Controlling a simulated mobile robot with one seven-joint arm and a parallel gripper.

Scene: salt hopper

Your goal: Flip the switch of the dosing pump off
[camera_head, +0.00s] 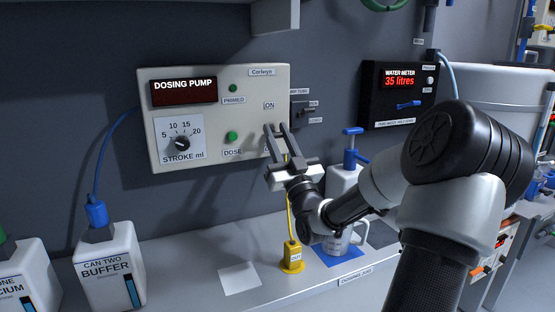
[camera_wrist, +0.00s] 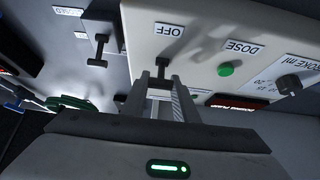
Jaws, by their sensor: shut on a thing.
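In the wrist view, which shows the box upside down, the small black switch (camera_wrist: 163,63) stands near the OFF label (camera_wrist: 168,29). My gripper (camera_head: 276,130) is at the box's lower right, and its fingers (camera_wrist: 162,85) are shut on the switch. The fingers hide most of the switch in the head view; its exact position is unclear.
Right of the pump are a small dark switch box (camera_head: 302,110) and the water meter (camera_head: 398,93). The buffer can (camera_head: 108,270) stands at left.

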